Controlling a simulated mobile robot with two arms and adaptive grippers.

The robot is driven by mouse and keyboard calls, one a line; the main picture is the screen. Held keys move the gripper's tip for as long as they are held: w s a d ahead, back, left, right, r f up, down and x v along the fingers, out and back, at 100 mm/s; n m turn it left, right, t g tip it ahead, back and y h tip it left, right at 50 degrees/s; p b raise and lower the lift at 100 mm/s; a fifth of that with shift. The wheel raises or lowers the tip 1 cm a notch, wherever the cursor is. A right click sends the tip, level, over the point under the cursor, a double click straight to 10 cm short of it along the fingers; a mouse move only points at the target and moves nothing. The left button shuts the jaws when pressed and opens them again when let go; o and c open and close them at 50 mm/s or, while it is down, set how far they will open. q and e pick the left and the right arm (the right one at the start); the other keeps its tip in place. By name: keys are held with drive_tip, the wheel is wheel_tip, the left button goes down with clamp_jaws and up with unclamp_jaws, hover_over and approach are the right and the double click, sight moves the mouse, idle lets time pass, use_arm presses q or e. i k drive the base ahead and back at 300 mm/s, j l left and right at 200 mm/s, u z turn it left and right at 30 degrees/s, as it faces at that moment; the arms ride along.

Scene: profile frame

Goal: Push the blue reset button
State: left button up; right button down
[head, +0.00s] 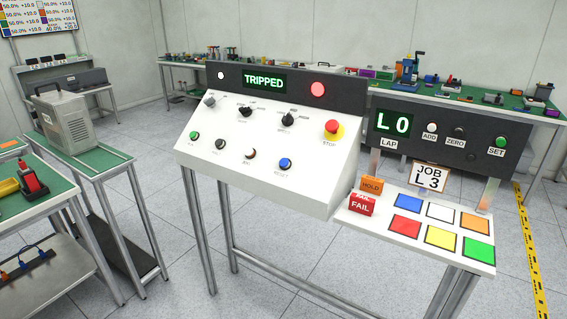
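The blue reset button (285,163) sits at the lower right of the white sloped control panel (240,165), above a small label that appears to read RESET. The display (264,81) on the dark upper strip reads TRIPPED in green. A red round lamp or button (318,90) is to its right. A red stop button (332,128) on a yellow ring is at the panel's right. Neither of my grippers shows.
To the right stands a lap counter (440,129) reading L0, above a white shelf with coloured squares (440,242) and HOLD and FAIL blocks (361,205). Green-topped benches (80,150) stand left and behind. Floor in front of the panel is open (180,270).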

sight(285, 162)
drive_tip(key=i+j+z, duration=0.25)
drive_tip(key=i+j, duration=0.15)
drive_tip(key=j, duration=0.2)
drive_tip(key=i+j+z, duration=0.1)
drive_tip(key=j, duration=0.2)
drive_tip(key=i+j+z, duration=0.1)
drive_tip(key=j, duration=0.25)
drive_tip(key=i+j+z, duration=0.25)
drive_tip(key=i+j, duration=0.15)
drive_tip(key=j, duration=0.35)
